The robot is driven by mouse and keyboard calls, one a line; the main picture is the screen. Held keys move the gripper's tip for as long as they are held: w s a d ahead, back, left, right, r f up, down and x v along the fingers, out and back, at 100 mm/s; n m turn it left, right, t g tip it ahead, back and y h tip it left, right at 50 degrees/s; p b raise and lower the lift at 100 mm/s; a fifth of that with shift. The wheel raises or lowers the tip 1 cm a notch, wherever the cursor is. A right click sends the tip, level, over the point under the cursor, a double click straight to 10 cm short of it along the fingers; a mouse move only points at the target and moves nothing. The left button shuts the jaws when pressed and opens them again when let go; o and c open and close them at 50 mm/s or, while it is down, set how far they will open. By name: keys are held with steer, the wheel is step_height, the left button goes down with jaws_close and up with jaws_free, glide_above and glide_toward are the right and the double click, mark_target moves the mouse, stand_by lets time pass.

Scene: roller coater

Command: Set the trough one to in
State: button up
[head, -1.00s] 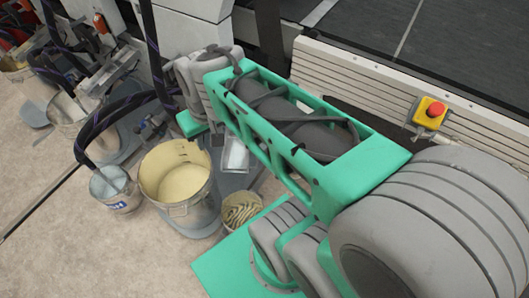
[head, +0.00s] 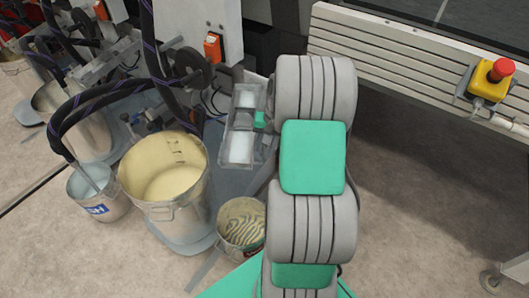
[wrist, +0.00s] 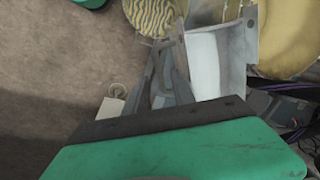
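The trough (head: 236,148) is a grey metal tray with pale, whitish inner surfaces, at the coater beside my arm in the head view. It also shows in the wrist view (wrist: 204,62), upper right of centre. Which numbered trough it is, I cannot read. My gripper (wrist: 160,122) fills the bottom of the wrist view as a green block with a dark front edge, close to the trough. In the head view a small green piece shows against the trough, and my arm hides most of the gripper.
A large bucket of cream paint (head: 140,190), a small striped-paint bucket (head: 242,243) and a labelled can (head: 97,211) stand close by on the left. An orange switch (head: 213,47) is above. A red emergency stop (head: 501,69) is upper right.

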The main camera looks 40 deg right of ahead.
steer(key=shift+w+a+f, duration=0.1)
steer(key=shift+f, duration=0.6)
steer(key=shift+c, duration=0.4)
jaws_close()
stand_by(0.5)
